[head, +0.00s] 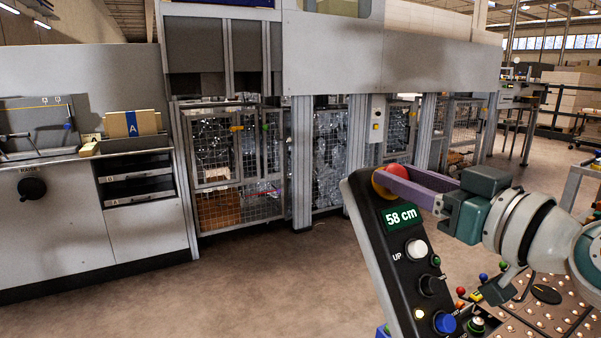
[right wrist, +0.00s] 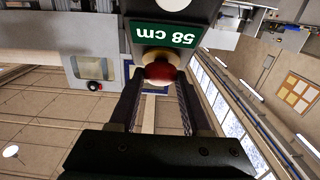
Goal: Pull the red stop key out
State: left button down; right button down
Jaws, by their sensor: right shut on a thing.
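The red stop key (head: 379,190) is a round red knob at the top of a black tilted control panel (head: 392,254), right of centre in the head view. My right gripper (head: 396,180) reaches it from the right, with its purple fingers shut around the knob. The fingers hide part of the key. Whether it is pressed in or out I cannot tell. My left gripper is not in view.
Below the key are a green display (head: 402,216) reading 58 cm, a white UP button (head: 416,249), black knobs and a blue button (head: 445,323). A perforated table (head: 540,315) stands at lower right. Caged machinery (head: 230,160) lines the back. The floor between is clear.

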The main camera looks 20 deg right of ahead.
dwell(0.4)
jog(key=shift+s+r+p, duration=0.35)
jog(key=shift+r+p, duration=0.1)
jog(key=c, duration=0.8)
grip_release()
jog(key=o, duration=0.5)
jog(key=shift+c, duration=0.2)
jog(key=shift+s+f, duration=0.1)
jog(key=shift+s, duration=0.1)
jog(key=s+b, duration=0.1)
jog(key=s, duration=0.8)
jog(key=shift+s+d, duration=0.3)
jog(key=shift+d, duration=0.1)
